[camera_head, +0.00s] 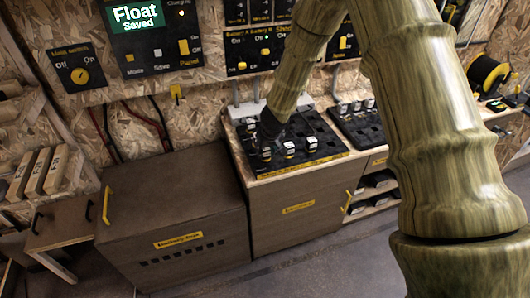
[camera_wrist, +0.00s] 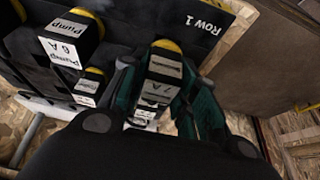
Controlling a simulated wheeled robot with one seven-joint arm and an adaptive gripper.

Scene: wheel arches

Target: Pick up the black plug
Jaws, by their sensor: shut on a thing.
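A black plug (camera_wrist: 164,68) with white labels, one reading 7A, sits between the teal fingers of my gripper (camera_wrist: 156,84) in the wrist view. The fingers are shut on its two sides. A yellow ring shows at its far end, beside the black board (camera_wrist: 120,15) marked Row 1. I cannot tell whether the plug is clear of the board. In the head view my gripper (camera_head: 270,126) is low over the left part of the board (camera_head: 318,157). The held plug is hard to make out there.
A black plug (camera_wrist: 72,38) labelled Pump 6A stands left of the held one, with a smaller plug (camera_wrist: 90,85) nearby. More plugs (camera_head: 311,143) stand on the board. A brown cabinet (camera_head: 175,215) is at left; a second black tray (camera_head: 358,125) is at right.

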